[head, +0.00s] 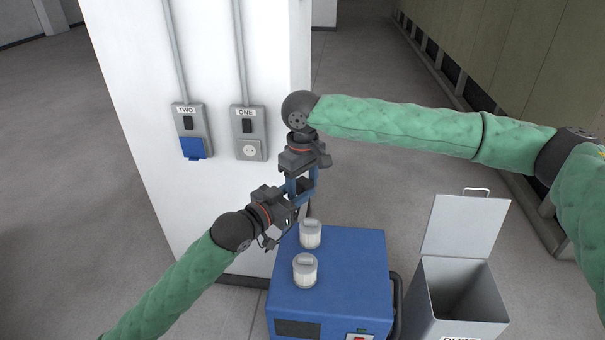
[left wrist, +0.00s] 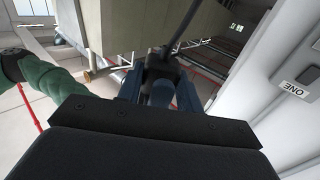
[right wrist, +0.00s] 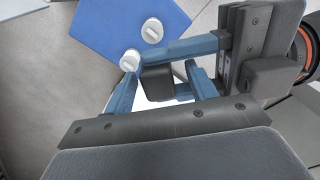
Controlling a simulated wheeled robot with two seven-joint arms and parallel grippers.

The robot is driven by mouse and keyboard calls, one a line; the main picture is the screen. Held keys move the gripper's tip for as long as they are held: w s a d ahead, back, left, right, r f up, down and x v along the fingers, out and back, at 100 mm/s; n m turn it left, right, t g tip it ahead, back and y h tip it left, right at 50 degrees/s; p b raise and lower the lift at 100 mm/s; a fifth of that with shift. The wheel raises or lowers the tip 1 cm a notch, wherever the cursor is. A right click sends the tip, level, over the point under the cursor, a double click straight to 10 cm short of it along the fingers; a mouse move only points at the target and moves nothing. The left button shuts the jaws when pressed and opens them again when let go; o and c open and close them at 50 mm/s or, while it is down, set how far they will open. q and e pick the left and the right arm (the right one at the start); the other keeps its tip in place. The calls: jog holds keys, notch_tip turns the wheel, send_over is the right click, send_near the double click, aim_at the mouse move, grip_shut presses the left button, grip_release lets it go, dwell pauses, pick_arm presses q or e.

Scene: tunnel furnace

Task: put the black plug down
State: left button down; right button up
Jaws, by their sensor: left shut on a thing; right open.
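The black plug (left wrist: 160,63) is between the blue fingers of my left gripper (left wrist: 158,90), with a dark cable running up from it in the left wrist view. My left gripper (head: 299,193) is shut on the plug, above the back left part of a blue machine (head: 345,265). In the right wrist view the plug (right wrist: 158,84) shows as a dark block. My right gripper (right wrist: 160,90) is open, its fingers on either side of the plug and close to my left fingers. In the head view the grippers largely hide the plug.
Two white-bodied canisters with grey tops (head: 305,270) stand on the machine. Socket boxes TWO, with a blue cover (head: 193,147), and ONE (head: 249,150) are on the white pillar (head: 150,60). An open grey bin (head: 455,305) stands right of the machine.

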jog(key=shift+f, duration=0.2)
jog(key=c, duration=1)
pick_arm(q)
jog(key=c, duration=0.9)
grip_release()
pick_arm(e)
jog(key=shift+c, duration=0.4)
pick_arm(q)
jog(key=shift+o, duration=0.2)
